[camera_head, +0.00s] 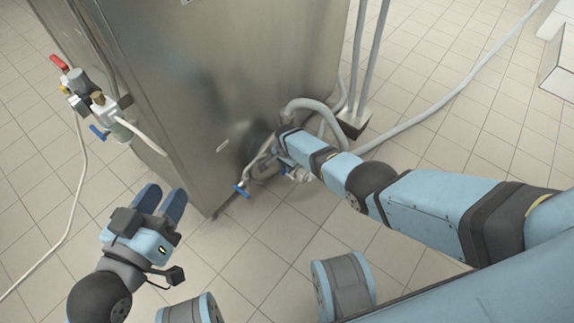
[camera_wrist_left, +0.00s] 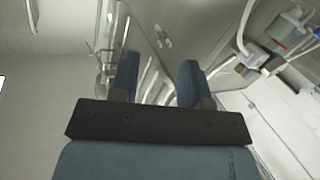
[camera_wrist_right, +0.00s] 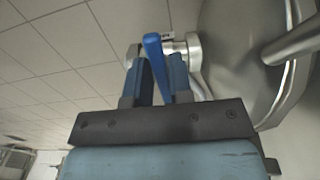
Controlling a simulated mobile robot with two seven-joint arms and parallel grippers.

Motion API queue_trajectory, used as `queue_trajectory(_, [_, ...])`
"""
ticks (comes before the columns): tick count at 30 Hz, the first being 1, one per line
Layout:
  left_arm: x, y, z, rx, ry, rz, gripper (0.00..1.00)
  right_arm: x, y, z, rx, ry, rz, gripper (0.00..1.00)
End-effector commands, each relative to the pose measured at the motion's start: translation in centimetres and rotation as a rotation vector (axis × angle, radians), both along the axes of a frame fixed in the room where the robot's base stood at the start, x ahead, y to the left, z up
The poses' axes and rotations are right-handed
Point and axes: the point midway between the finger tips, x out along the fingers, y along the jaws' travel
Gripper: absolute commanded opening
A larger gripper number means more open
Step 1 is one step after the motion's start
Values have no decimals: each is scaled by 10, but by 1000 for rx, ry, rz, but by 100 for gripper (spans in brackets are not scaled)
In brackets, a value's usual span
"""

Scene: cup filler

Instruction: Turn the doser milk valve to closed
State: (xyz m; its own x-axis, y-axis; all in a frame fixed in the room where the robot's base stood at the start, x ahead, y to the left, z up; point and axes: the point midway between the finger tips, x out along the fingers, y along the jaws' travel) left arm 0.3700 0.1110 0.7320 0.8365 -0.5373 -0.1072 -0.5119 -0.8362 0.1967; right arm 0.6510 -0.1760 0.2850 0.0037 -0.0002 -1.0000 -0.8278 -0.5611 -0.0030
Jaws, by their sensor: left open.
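A blue valve handle (camera_wrist_right: 154,55) on a steel fitting (camera_wrist_right: 178,47) stands between the fingers of my right gripper (camera_wrist_right: 160,80) in the right wrist view, and the fingers look closed on it. In the head view my right arm reaches to the pipework at the steel cabinet's foot; its fingertips are hard to make out there. Another blue handle (camera_head: 241,190) shows left of that arm, low by the cabinet. No label shows which valve is the doser milk valve. My left gripper (camera_head: 162,202) is open and empty, left of the cabinet; it also shows in the left wrist view (camera_wrist_left: 158,80).
The steel cabinet (camera_head: 215,90) fills the upper middle. Fittings with a red handle (camera_head: 60,62) and a blue handle (camera_head: 98,132) sit on its left side. Grey hoses (camera_head: 440,108) run across the right floor. The tiled floor (camera_head: 245,255) in front is clear.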

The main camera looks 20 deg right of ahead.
Motion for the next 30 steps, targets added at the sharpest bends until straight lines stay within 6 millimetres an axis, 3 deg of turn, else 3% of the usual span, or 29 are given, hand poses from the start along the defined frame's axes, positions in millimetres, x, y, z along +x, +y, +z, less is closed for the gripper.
queue_trajectory(1, [-1,0,-1,-1,3,0,43,2,-1,2,0,-4,0,32])
queue_trajectory(3, [-1,0,-1,-1,4,1,43,2,0,1,0,-2,0,42])
queue_trajectory(14, [-2,0,3,-3,5,3,43,-1,0,8,0,1,2,42])
queue_trajectory(19, [-1,1,38,-58,-70,34,43,-1,0,35,1,1,2,42])
queue_trajectory(27, [-4,7,103,-152,-255,92,43,0,0,96,1,1,1,42])
queue_trajectory(30, [-2,12,89,-99,-196,116,43,0,0,115,1,1,1,42])
